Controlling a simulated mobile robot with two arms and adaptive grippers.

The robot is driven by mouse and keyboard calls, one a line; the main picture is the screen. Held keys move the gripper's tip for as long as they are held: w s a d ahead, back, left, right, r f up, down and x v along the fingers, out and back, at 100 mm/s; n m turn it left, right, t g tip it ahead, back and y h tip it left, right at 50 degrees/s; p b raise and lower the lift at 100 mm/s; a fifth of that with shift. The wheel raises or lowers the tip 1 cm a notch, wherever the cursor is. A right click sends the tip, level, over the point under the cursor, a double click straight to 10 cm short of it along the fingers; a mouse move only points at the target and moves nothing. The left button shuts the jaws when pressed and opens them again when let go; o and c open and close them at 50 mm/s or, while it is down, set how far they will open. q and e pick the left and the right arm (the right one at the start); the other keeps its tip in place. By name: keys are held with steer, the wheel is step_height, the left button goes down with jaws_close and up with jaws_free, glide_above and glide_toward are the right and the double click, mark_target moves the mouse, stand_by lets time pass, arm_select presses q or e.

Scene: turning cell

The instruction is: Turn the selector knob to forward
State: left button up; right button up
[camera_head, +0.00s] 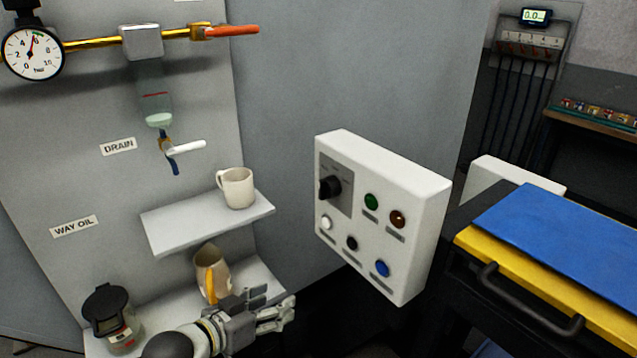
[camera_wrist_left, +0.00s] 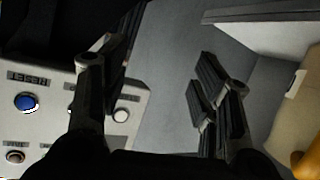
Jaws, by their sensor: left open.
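The selector knob (camera_head: 330,187) is a black knob on a grey plate at the upper left of the white control box (camera_head: 425,225). Its pointer direction and the small lettering around it are too small to read. My left gripper (camera_head: 272,306) is open and empty, below and left of the box, apart from it. In the left wrist view its two fingers (camera_wrist_left: 155,92) stand wide apart with grey wall between them. Part of the control box (camera_wrist_left: 55,110) shows there at the left, with a blue button (camera_wrist_left: 27,103); I cannot make out the knob there. My right gripper is not in view.
The box also carries green (camera_head: 371,201), red-brown, white, black and blue buttons. A white mug (camera_head: 238,188) stands on a shelf (camera_head: 205,228) left of it. A beige jug (camera_head: 209,275) is behind my left gripper. A cart with a blue top (camera_head: 560,235) stands right.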

arm_select(q)
step_height(320, 180, up, 12)
steer(key=w+d+f+m+h, duration=0.1)
steer(key=d+m+h, duration=0.1)
steer(key=h, duration=0.4)
glide_toward(320, 193)
steer(key=shift+t, duration=0.4)
steer(key=p+x, duration=0.3)
steer(key=x, duration=0.5)
steer(key=shift+d+p, duration=0.25)
steer(key=shift+p, duration=0.05)
steer(key=shift+w+d+f, duration=0.1)
steer(key=shift+w+d, duration=0.35)
steer(key=shift+d, duration=0.1)
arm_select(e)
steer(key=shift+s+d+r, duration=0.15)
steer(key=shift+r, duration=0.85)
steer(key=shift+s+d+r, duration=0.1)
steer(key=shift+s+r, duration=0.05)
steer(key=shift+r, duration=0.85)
arm_select(q)
steer(key=c, duration=1)
steer(key=shift+c, duration=0.2)
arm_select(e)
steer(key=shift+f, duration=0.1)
